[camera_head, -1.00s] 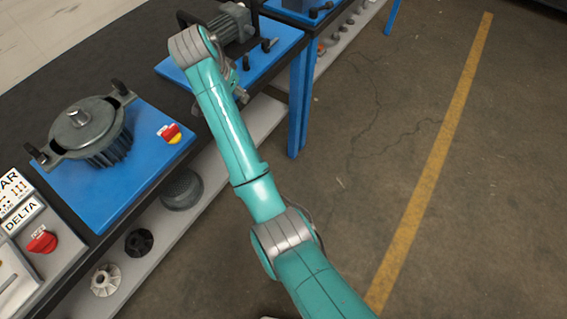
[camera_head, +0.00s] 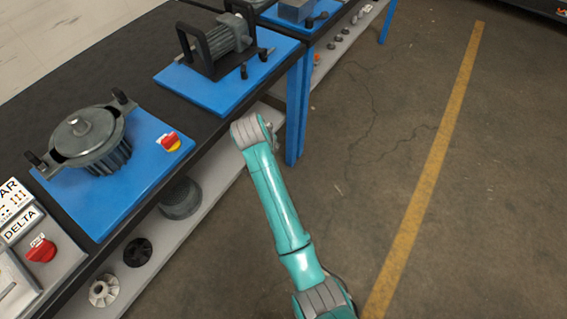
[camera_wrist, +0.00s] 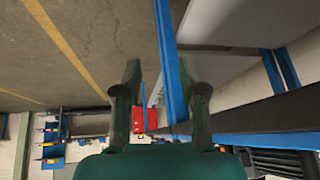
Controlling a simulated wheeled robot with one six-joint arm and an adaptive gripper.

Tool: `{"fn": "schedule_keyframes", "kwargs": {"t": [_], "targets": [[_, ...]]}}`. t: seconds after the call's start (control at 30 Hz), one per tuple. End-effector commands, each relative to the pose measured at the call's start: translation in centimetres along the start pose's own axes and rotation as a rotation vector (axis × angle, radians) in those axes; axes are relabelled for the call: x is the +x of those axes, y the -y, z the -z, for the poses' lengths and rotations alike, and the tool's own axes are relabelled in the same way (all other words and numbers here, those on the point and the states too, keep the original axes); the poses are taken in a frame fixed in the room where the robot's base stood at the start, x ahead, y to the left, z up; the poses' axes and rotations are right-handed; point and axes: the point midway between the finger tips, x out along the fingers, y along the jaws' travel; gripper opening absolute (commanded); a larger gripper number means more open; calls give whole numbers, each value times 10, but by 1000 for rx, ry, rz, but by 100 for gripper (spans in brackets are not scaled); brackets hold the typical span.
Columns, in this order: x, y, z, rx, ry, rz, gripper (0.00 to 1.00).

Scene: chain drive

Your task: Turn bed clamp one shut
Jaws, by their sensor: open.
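A grey finned motor (camera_head: 231,33) stands in a black frame on a blue plate (camera_head: 205,91) on the bench. Two small black upright handles, a nearer one (camera_head: 243,72) and a farther one (camera_head: 262,55), stand at its right side; they look like bed clamps, but I cannot tell which is clamp one or whether it is shut. My gripper (camera_wrist: 163,88) is open and empty in the wrist view, with a blue bench leg (camera_wrist: 166,50) showing between its fingers. In the head view my wrist hides most of it, beside the bench's front edge, below the motor's plate. No clamp is recognisable in the wrist view.
A round motor (camera_head: 92,143) sits on a nearer blue plate with a red knob (camera_head: 171,142). A lower shelf (camera_head: 215,178) holds parts, including a dark drum (camera_head: 180,198). Blue legs (camera_head: 298,110) stand at the bench's end. The floor at right is clear.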

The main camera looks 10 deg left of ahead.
Motion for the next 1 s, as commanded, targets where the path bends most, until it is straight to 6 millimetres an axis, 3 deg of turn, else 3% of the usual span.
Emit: {"fn": "schedule_keyframes", "kwargs": {"t": [0.3, 0.5, 1.0], "targets": [[27, -40, -26, -27, -30, 32, 42], [36, -57, -37, -39, -46, 47, 42], [39, -63, -42, -44, -52, 54, 42]]}}
